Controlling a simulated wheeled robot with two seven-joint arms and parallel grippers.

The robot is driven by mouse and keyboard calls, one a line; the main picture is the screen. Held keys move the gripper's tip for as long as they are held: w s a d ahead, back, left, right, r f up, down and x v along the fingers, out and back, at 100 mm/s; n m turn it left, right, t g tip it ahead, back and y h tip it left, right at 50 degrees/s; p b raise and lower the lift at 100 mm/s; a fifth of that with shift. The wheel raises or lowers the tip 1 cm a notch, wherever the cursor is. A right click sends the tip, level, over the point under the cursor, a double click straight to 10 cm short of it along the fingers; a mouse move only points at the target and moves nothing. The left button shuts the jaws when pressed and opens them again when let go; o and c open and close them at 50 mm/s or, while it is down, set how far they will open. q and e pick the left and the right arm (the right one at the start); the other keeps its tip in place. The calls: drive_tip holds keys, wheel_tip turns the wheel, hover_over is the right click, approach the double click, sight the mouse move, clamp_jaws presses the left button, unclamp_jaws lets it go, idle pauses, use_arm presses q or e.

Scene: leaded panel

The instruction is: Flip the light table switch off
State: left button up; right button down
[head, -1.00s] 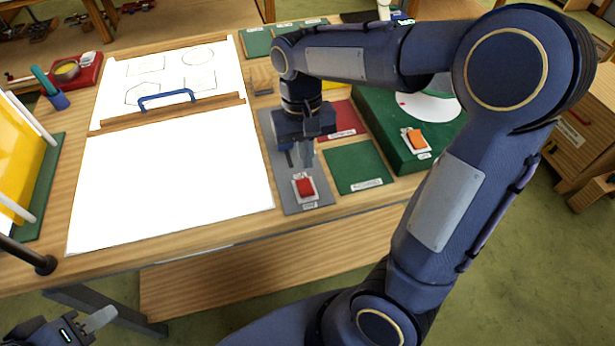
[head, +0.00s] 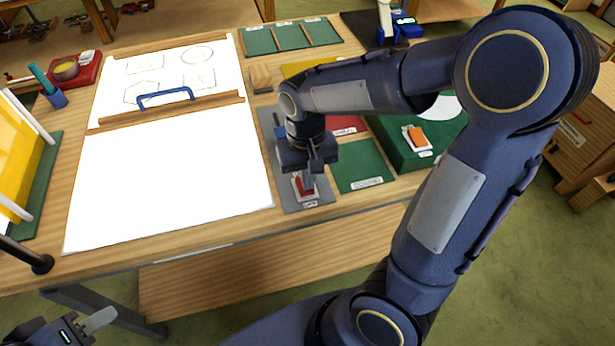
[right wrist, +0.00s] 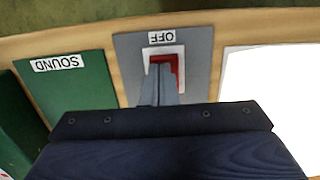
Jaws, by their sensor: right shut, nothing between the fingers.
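The light table (head: 165,180) glows bright white on the left of the bench. Its red rocker switch (head: 299,186) sits in a white frame on a grey plate (head: 318,196) to the right of the table.
A green plate (head: 362,180) labelled SOUND in the right wrist view (right wrist: 62,85) lies beside the grey plate. An orange switch (head: 417,138) sits on a green box to the right. A yellow panel stands at far left.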

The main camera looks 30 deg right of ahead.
drive_tip(key=shift+s+a+f+t, duration=0.1)
drive_tip(key=shift+s+f+t, duration=0.3)
drive_tip(key=shift+f+t, duration=0.1)
drive_tip(key=shift+r, duration=0.15)
use_arm(q)
drive_tip(key=shift+s+f, duration=0.15)
drive_tip(key=shift+f, duration=0.35)
drive_tip(key=shift+s+a+r, duration=0.1)
drive_tip(key=shift+s, duration=0.2)
use_arm(e)
drive_tip(key=shift+w+d, duration=0.2)
drive_tip(key=shift+w, duration=0.4)
drive_tip(key=shift+r, duration=0.1)
